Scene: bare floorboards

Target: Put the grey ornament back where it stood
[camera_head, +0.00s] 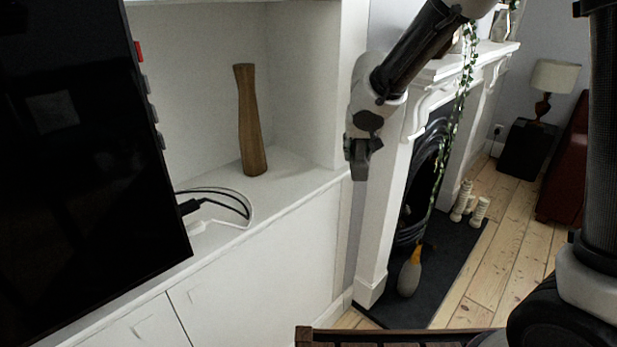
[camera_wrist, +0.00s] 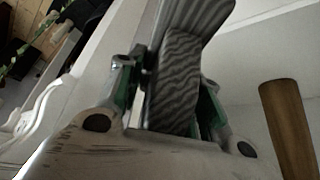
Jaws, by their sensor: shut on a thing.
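My gripper (camera_head: 358,160) is raised in front of the right end of the white alcove unit, beside the fireplace surround. In the wrist view, my gripper (camera_wrist: 166,88) is shut on the grey ornament (camera_wrist: 180,75), which has wavy dark stripes and a flared, ribbed part toward the top of the picture. The ornament lies between the two fingers, and part of it is hidden by them and the gripper's body.
A tall brown wooden vase (camera_head: 250,125) stands on the white shelf top (camera_head: 290,172); it also shows in the wrist view (camera_wrist: 288,130). Cables (camera_head: 225,200) lie left of it by a black screen (camera_head: 80,150). Bare shelf lies right of the vase. The fireplace mantel (camera_head: 455,65) carries trailing ivy.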

